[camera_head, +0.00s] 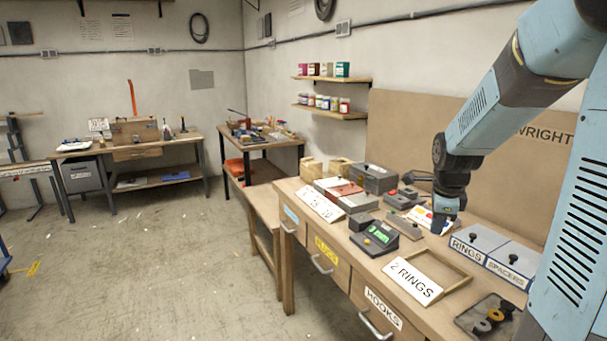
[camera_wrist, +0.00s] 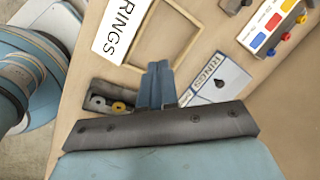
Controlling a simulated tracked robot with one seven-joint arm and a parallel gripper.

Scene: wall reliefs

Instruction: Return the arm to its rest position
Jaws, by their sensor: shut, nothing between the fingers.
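My arm, pale blue and dark grey, reaches in from the upper right of the head view and bends down over the workbench (camera_head: 375,262). My gripper (camera_head: 440,222) points down above the bench, behind the wooden frame tray. In the wrist view my gripper (camera_wrist: 157,68) has its blue-grey fingers together, with nothing between them. The fingers overlap the view of a dark tray and a ringed box; the gap to the bench cannot be judged.
The wooden frame tray (camera_head: 467,281) bears a "2 RINGS" card (camera_head: 412,281). A dark parts tray (camera_head: 467,321), the RINGS box (camera_head: 472,244) and a keypad device (camera_head: 375,238) stand nearby. A brown board (camera_head: 405,130) backs the bench. Open floor (camera_head: 170,260) lies left.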

